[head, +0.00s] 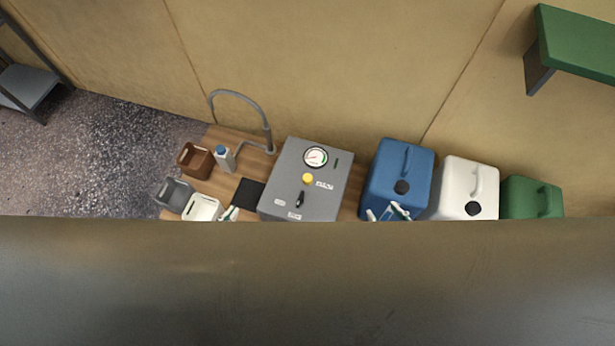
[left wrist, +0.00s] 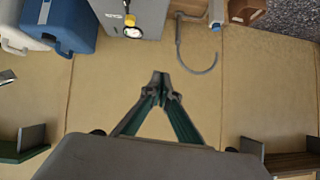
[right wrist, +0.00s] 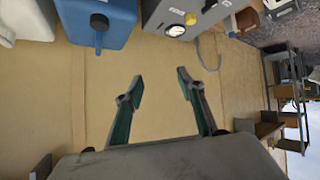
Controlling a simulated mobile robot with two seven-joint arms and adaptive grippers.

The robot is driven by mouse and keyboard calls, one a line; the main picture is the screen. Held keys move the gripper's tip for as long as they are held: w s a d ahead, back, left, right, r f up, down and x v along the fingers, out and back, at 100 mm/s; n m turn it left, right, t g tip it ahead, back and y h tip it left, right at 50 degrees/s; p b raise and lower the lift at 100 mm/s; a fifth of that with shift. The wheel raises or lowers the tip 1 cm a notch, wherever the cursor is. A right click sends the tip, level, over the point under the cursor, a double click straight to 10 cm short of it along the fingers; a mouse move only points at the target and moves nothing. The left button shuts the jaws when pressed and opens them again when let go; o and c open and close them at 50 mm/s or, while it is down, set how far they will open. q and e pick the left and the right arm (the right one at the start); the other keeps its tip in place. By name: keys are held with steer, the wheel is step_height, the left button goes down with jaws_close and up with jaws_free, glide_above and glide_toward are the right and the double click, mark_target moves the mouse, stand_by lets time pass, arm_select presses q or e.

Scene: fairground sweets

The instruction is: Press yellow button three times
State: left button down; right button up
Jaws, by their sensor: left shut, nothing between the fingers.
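The yellow button (head: 307,179) sits on the top face of a grey control box (head: 325,207), just below a round gauge (head: 315,157). The button also shows near the top edge of the left wrist view (left wrist: 129,20) and of the right wrist view (right wrist: 191,18). My left gripper (left wrist: 160,80) is shut and empty; in the head view its tip (head: 230,213) shows left of the box, apart from the button. My right gripper (right wrist: 158,80) is open and empty; in the head view its fingers (head: 387,212) show in front of the blue canister. A broad dark band hides the lower head view.
A blue canister (head: 404,165), a white canister (head: 468,180) and a green canister (head: 530,198) stand right of the box. A tap (head: 266,125), a small bottle (head: 225,157) and small bins, including a brown one (head: 195,160), stand left. A green shelf (head: 575,40) hangs upper right.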

arm_select(q)
steer(key=w+d+f+m+g+h+b, duration=0.1)
steer(key=w+d+f+m+b, duration=0.5)
steer(key=w, duration=0.6)
steer(key=w+d+f+m+g+h+b, duration=0.2)
steer(key=w+d+f+m+b, duration=0.5)
steer(key=w+d+f, duration=0.3)
steer(key=w+d, duration=0.2)
steer(key=d, duration=0.1)
steer(key=shift+w+d+f+g+h+b, duration=0.15)
steer(key=shift+w+d+g+h+b, duration=0.15)
steer(key=shift+w, duration=0.05)
arm_select(e)
step_height(320, 180, down, 6)
steer(key=w, duration=0.1)
steer(key=shift+w+a+n, duration=0.15)
steer(key=shift+a+n, duration=0.1)
steer(key=shift+n, duration=0.05)
